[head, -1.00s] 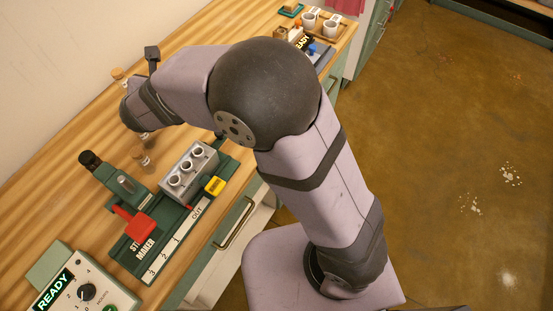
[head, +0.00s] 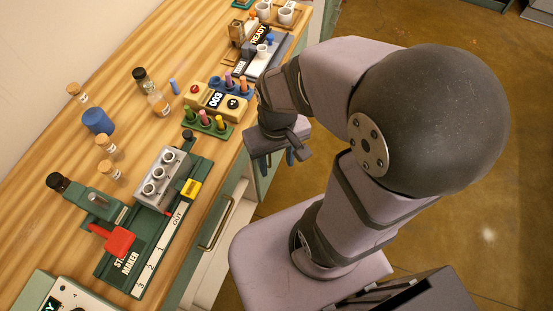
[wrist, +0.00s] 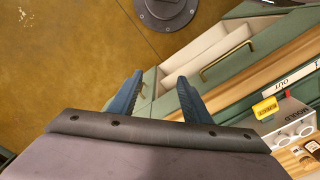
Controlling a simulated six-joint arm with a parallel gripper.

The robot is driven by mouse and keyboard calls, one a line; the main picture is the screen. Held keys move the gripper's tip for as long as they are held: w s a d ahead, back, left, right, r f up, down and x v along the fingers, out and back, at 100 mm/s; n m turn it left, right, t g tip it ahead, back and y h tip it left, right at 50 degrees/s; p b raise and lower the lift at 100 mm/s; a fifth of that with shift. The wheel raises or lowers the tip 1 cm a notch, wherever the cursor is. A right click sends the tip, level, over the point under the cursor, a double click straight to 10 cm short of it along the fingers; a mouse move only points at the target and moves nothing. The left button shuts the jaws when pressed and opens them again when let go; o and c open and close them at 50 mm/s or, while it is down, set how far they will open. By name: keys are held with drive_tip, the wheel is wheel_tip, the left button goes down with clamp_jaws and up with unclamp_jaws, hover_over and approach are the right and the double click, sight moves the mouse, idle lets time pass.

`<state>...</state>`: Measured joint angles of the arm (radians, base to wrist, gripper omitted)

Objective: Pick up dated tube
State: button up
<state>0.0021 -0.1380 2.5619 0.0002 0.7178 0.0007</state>
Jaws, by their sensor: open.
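Small corked glass vials stand on the wooden table in the head view: one at the far left (head: 77,92), one with a white label (head: 160,103), and two near the stick maker (head: 107,145) (head: 112,172). Several coloured sticks stand in a green rack (head: 208,124). No date is readable on any of them, so I cannot tell which is the dated tube. My gripper (head: 287,157) is open and empty, just off the table's front edge. In the wrist view its two blue fingers (wrist: 160,82) are spread, with floor and an open drawer beyond.
The stick maker (head: 145,235) holds a grey mould block (head: 160,175), red handle and yellow tab. A tan counter device (head: 216,100) stands behind the green rack. A blue cup (head: 97,121) stands at left. An open drawer (head: 222,215) juts out below the table edge.

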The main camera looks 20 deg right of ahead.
drive_tip(key=shift+o, duration=0.5)
drive_tip(key=shift+w, duration=0.15)
